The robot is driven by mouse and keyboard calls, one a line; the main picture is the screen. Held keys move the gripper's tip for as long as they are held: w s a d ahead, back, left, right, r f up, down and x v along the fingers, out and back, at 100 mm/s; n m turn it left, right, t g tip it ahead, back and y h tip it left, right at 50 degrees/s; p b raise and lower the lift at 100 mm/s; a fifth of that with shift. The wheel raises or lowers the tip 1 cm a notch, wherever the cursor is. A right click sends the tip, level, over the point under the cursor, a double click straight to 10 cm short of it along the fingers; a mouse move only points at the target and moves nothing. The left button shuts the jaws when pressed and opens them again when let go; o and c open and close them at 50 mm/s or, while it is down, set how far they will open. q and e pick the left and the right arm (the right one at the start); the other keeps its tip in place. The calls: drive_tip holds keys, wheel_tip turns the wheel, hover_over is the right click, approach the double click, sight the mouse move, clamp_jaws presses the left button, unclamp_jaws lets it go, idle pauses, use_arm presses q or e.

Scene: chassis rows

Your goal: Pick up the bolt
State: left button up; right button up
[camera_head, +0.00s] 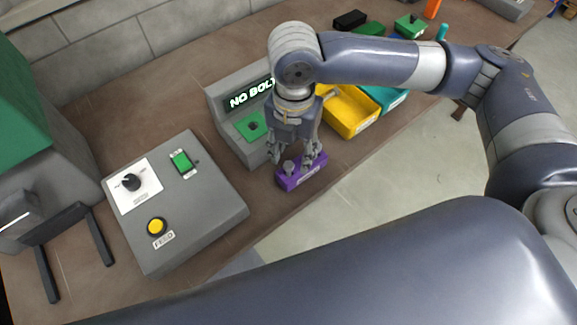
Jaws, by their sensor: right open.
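A small grey bolt (289,167) appears to stand upright in a purple block (303,178) near the table's front edge. My right gripper (294,160) points down over the purple block. Its fingers are open, one on each side of the bolt, with a gap between them. I cannot tell whether any finger touches the bolt or the block. My left gripper is not in view.
A grey station with a "NO BOLT" display (250,95) and green pad stands behind the gripper. A grey control box (215,215) with knob, green switch and yellow button is at left. Yellow (350,120) and teal (393,100) bins stand at right.

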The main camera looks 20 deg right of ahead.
sight(289, 164)
drive_tip(key=f, duration=0.4)
drive_tip(key=f+p, duration=0.1)
drive_tip(key=shift+w+a+f, duration=0.25)
drive_tip(key=shift+a+f, duration=0.1)
drive_tip(key=shift+f, duration=0.05)
drive_tip(key=shift+c, duration=0.3)
clamp_jaws()
